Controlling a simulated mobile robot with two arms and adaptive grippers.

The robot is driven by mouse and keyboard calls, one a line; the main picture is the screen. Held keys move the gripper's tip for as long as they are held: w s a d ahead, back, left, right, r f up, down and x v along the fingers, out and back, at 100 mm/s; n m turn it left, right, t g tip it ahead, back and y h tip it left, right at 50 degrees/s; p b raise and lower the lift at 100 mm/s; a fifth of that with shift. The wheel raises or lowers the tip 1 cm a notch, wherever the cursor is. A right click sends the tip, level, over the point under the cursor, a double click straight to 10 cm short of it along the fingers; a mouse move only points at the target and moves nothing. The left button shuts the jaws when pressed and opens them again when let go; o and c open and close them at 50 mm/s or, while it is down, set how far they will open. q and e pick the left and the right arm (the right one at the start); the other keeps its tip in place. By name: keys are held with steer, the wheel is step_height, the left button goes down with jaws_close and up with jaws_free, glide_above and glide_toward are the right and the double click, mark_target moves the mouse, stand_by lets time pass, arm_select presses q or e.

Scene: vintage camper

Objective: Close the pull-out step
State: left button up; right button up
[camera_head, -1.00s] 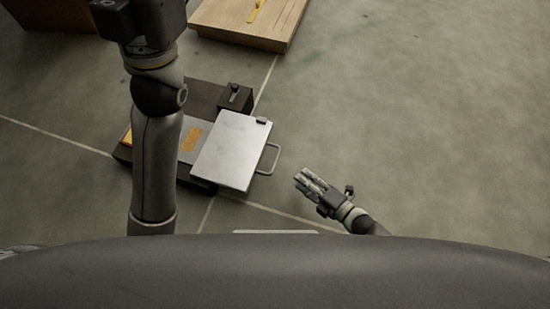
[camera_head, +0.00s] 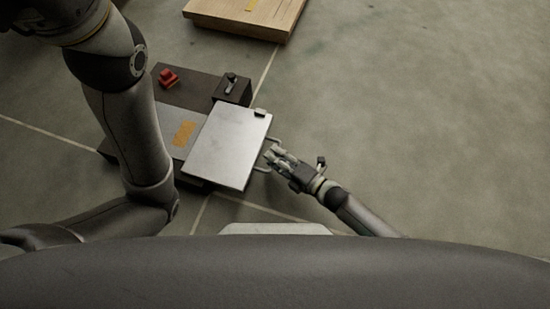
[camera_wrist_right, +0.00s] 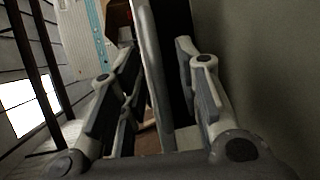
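The pull-out step (camera_head: 228,150) is a flat pale metal plate in the head view, sticking out to the right of a dark base unit (camera_head: 188,88).
A small dark block with a lever (camera_head: 231,88) and a red object (camera_head: 168,77) are on the base unit. A wooden platform (camera_head: 240,20) lies farther back. The concrete floor (camera_head: 430,120) on the right is clear.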

steer(key=shift+w+a, duration=0.25)
steer(key=shift+a, duration=0.05)
steer(key=shift+c, duration=0.4)
jaws_close()
